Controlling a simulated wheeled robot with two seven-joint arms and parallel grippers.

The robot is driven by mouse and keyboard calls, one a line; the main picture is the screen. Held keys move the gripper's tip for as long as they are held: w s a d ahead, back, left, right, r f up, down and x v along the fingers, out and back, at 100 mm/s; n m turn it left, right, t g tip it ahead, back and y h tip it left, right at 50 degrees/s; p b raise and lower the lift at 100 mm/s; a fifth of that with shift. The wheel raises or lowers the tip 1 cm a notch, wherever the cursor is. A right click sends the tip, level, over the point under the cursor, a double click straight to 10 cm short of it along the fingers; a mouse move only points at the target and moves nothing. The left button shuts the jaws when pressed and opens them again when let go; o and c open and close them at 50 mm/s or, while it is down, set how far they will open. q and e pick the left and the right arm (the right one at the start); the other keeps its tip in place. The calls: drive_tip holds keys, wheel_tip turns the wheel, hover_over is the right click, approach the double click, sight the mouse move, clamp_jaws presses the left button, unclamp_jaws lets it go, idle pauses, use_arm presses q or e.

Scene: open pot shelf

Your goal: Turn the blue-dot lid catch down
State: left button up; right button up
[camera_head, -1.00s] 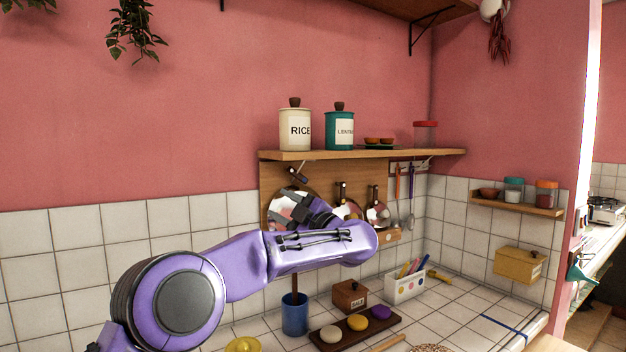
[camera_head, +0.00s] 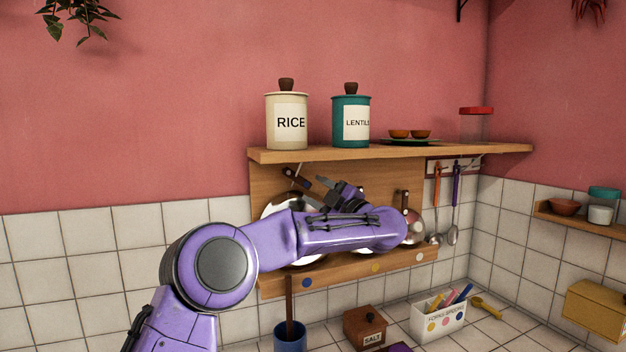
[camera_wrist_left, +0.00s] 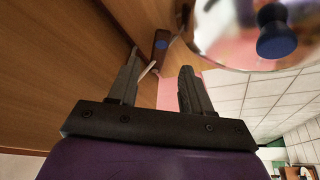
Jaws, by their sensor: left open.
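The blue-dot lid catch (camera_head: 296,179) is a short dark wooden bar on the rack's back board, high at the left under the shelf. It looks slanted in the head view. In the left wrist view the catch (camera_wrist_left: 160,48) shows its blue dot, just beyond and between my fingertips. A shiny round lid (camera_head: 282,207) with a blue knob (camera_wrist_left: 276,40) is below the catch, partly hidden by my arm. My left gripper (camera_head: 326,190) is open and empty near the catch; the wrist view shows both fingers (camera_wrist_left: 162,68) apart. Contact cannot be told. My right gripper is not in view.
The shelf (camera_head: 390,152) above carries a rice canister (camera_head: 287,132) and a lentils canister (camera_head: 351,125). The rack's lower rail (camera_head: 340,273) has coloured dots. Below are a blue cup (camera_head: 290,338), a salt box (camera_head: 365,328) and a utensil box (camera_head: 438,321).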

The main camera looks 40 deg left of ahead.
sight(308, 185)
use_arm(q)
drive_tip(key=a, duration=0.1)
drive_tip(key=a+r+p, duration=0.1)
drive_tip(key=s+a, duration=0.1)
drive_tip(key=a, duration=0.1)
drive_tip(key=shift+r, duration=0.4)
drive_tip(key=w, duration=0.1)
drive_tip(key=w+a+f+p, duration=0.1)
drive_tip(key=w, duration=0.1)
drive_tip(key=shift+a+f, duration=0.1)
drive_tip(key=shift+a, duration=0.05)
drive_tip(key=shift+w+f, duration=0.15)
drive_tip(key=shift+w, duration=0.15)
drive_tip(key=shift+s+r, duration=0.3)
drive_tip(key=shift+s, duration=0.25)
drive_tip(key=shift+s+r, duration=0.1)
drive_tip(key=shift+s, duration=0.15)
drive_tip(key=c, duration=0.4)
clamp_jaws()
drive_tip(key=shift+w, duration=0.1)
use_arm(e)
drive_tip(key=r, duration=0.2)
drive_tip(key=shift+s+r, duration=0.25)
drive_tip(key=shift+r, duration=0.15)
